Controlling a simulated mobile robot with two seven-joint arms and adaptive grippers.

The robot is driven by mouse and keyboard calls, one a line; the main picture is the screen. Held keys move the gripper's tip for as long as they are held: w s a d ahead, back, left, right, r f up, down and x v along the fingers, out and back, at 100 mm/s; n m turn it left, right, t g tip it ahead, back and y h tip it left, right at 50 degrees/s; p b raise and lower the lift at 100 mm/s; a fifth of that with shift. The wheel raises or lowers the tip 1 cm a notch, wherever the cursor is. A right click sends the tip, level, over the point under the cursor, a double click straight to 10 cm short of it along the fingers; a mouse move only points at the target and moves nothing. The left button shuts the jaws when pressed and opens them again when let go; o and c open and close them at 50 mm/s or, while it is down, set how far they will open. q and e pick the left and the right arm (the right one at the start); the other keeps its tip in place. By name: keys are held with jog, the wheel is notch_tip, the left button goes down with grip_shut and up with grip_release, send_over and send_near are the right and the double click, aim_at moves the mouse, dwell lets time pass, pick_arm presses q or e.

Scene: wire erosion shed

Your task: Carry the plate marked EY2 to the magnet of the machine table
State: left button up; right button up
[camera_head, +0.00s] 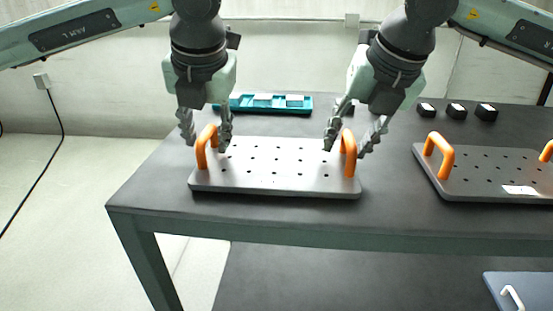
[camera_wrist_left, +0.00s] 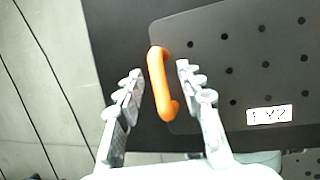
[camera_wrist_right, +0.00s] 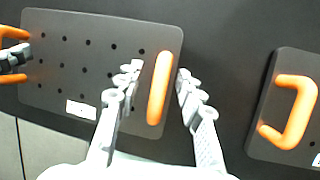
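The plate marked EY2 (camera_head: 275,182) is a grey perforated plate lying flat on a dark table, with an orange handle at each end. Neither gripper is closed on a handle. No machine table or magnet shows.
A second grey plate (camera_head: 490,180) with orange handles lies to the right on the dark table (camera_head: 400,222). A teal tray (camera_head: 240,103) stands behind the EY2 plate. Several black blocks (camera_head: 456,111) sit at the back right. A blue-grey plate with a white handle (camera_head: 530,290) lies lower down.

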pick_arm(q)
grip_shut()
pick_arm(e)
grip_shut()
pick_arm(q)
jog(key=shift+w+r, duration=0.1)
jog(key=shift+r, duration=0.1)
pick_arm(e)
jog(key=shift+w+r, duration=0.1)
jog(key=shift+r, duration=0.15)
